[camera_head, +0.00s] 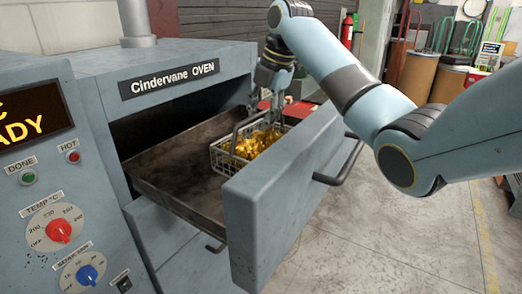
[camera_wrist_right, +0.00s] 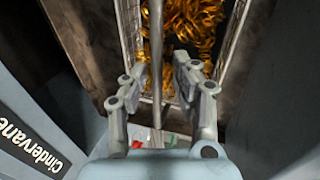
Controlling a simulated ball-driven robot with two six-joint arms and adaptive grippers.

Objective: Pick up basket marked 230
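A wire basket (camera_head: 226,160) full of shiny gold coiled pieces (camera_head: 257,143) sits in the pulled-out oven drawer. No 230 mark can be read on it. Its raised handle (camera_head: 238,131) rises toward my right gripper (camera_head: 272,88), which is above the basket's far end. In the right wrist view the handle bar (camera_wrist_right: 156,50) runs between the two spread fingers of my right gripper (camera_wrist_right: 161,78), with gaps on both sides. The basket's wire side (camera_wrist_right: 238,28) and the gold pieces (camera_wrist_right: 190,25) show beyond the fingers. My left gripper is not in view.
The drawer (camera_head: 180,197) is open, with its tall front panel (camera_head: 285,190) and handle (camera_head: 340,168) on the right. The oven body (camera_head: 190,62) stands close at the left. Open floor (camera_head: 400,235) lies right of the drawer.

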